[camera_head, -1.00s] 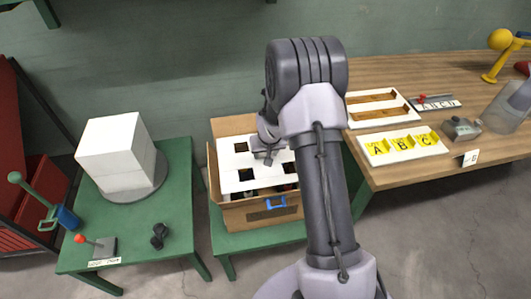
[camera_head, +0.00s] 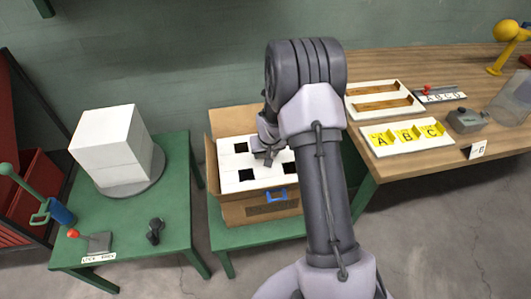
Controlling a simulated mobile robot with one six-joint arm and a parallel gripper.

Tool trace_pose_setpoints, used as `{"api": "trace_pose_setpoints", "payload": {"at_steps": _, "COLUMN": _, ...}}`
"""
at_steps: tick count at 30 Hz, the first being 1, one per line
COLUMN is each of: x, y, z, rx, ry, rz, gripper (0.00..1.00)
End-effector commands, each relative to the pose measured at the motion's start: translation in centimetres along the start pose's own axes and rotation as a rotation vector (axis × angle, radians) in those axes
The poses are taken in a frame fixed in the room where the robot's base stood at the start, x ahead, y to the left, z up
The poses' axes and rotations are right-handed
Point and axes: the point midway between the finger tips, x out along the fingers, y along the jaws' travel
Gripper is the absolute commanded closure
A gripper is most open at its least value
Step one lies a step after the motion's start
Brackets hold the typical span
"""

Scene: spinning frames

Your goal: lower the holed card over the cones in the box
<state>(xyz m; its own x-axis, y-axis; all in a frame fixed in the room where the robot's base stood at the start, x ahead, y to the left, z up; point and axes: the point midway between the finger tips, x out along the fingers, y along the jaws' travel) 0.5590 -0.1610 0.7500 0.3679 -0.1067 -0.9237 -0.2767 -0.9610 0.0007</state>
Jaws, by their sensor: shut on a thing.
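The holed card (camera_head: 229,177) is a white sheet with dark square holes. It lies level at the mouth of the cardboard box (camera_head: 236,214), which stands on a low green table. My gripper (camera_head: 268,157) is shut on the card near its middle, from above. The cones are not visible; the holes look dark and the card covers the inside of the box. My arm hides the right part of the box and card.
A green table (camera_head: 178,205) on the left holds a white block (camera_head: 107,147) on a grey disc, and a red-knobbed lever (camera_head: 90,239). The wooden table (camera_head: 446,85) on the right bears yellow A, B, C holders (camera_head: 406,138) and a white slotted tray (camera_head: 384,100).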

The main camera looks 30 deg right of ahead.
Motion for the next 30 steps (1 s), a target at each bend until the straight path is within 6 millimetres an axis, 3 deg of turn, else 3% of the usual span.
{"api": "trace_pose_setpoints", "payload": {"at_steps": 18, "x": 2.8, "y": 0.0, "z": 1.2, "rx": 0.001, "ry": -0.001, "rz": 0.000, "gripper": 0.91}}
{"api": "trace_pose_setpoints", "payload": {"at_steps": 30, "x": 3.2, "y": 0.0, "z": 1.3, "rx": 0.001, "ry": -0.001, "rz": 0.000, "gripper": 0.91}}
